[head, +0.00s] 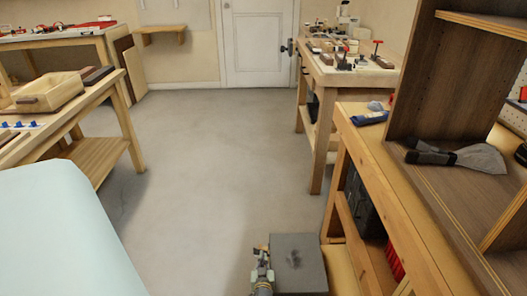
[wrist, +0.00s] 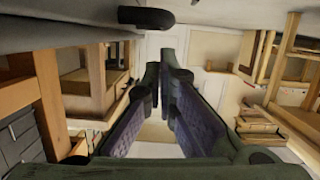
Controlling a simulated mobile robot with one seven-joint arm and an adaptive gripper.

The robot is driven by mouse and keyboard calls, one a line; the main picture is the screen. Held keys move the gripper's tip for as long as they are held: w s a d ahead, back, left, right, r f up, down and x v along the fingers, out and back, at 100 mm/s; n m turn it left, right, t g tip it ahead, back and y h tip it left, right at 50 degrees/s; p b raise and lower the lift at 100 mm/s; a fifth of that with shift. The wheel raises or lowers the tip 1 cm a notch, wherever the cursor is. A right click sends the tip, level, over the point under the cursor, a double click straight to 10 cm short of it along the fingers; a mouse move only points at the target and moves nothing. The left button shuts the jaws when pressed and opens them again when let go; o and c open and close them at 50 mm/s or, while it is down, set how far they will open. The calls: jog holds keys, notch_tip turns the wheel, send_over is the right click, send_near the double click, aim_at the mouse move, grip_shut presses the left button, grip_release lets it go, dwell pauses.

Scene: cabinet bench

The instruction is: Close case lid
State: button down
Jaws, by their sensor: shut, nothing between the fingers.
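I cannot pick out the case or its lid with certainty. A grey box-like block (head: 308,270) with a dark mark on top is at the bottom of the head view, but I cannot tell whether it is the case. My gripper (head: 262,252) shows just left of that block, small and seen from above. In the wrist view the two dark fingers of my gripper (wrist: 158,75) converge, with their tips close together and nothing visible held between them. No contact with a lid can be seen.
A wooden bench with an open cabinet (head: 430,75) and a scraper-like tool (head: 470,157) runs along the right. A left bench (head: 118,105) carries a pale wooden box (head: 62,88). A smooth pale-blue surface (head: 60,235) fills the lower left. The middle floor (head: 210,150) is clear.

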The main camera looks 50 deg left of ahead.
jog(key=shift+s+a+f+b, duration=0.1)
jog(key=shift+f+b, duration=0.15)
jog(key=shift+f, duration=0.15)
jog(key=shift+s+a+f+b, duration=0.1)
jog(key=shift+f+b, duration=0.15)
jog(key=shift+f, duration=0.15)
jog(key=shift+d, duration=0.1)
